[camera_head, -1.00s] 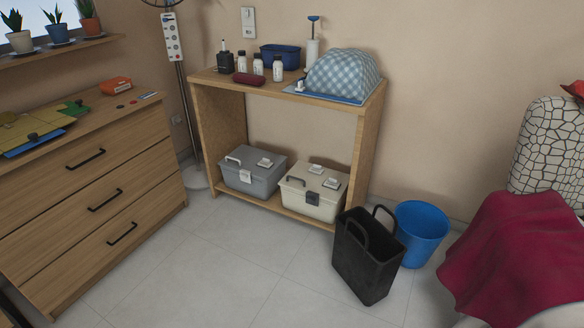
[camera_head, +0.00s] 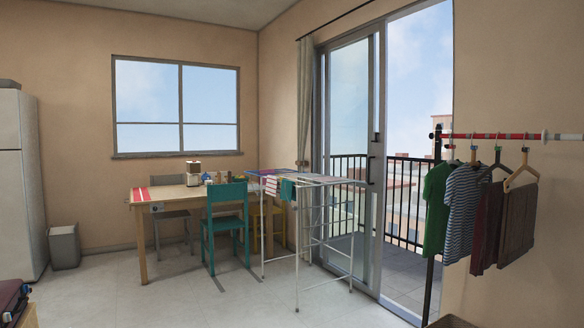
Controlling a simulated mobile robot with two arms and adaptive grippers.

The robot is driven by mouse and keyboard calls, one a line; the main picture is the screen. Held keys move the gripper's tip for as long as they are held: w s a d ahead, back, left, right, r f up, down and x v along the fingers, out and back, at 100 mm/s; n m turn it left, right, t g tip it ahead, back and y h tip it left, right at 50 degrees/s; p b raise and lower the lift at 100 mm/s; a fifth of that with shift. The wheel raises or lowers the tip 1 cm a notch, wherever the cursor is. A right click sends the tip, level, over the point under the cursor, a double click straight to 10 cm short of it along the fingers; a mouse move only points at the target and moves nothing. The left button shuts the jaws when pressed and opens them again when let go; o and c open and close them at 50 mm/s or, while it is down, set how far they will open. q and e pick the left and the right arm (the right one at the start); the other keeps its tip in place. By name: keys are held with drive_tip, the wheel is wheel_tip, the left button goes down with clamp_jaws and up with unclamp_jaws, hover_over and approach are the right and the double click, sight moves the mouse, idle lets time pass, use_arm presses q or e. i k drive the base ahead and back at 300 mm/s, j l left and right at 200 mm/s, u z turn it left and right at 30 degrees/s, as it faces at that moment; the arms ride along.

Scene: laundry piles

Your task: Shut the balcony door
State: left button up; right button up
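The balcony door (camera_head: 350,110) is a sliding glass door in a grey frame in the right wall. Its glass panel stands at the left side of the opening, with a dark upright handle (camera_head: 371,170) on its right edge. To the right of the panel the doorway (camera_head: 415,100) is open, with the balcony railing (camera_head: 407,195) and sky showing through. Neither of my grippers is in view.
A white drying rack (camera_head: 300,225) with laundry stands in front of the door's left part. A clothes rail (camera_head: 490,136) with hanging garments stands right of the doorway. A table (camera_head: 175,193) and a teal chair (camera_head: 226,225) are further left. The floor (camera_head: 200,295) in front is mostly clear.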

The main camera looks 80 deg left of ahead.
sight(378, 158)
drive_tip(key=u, duration=2.3)
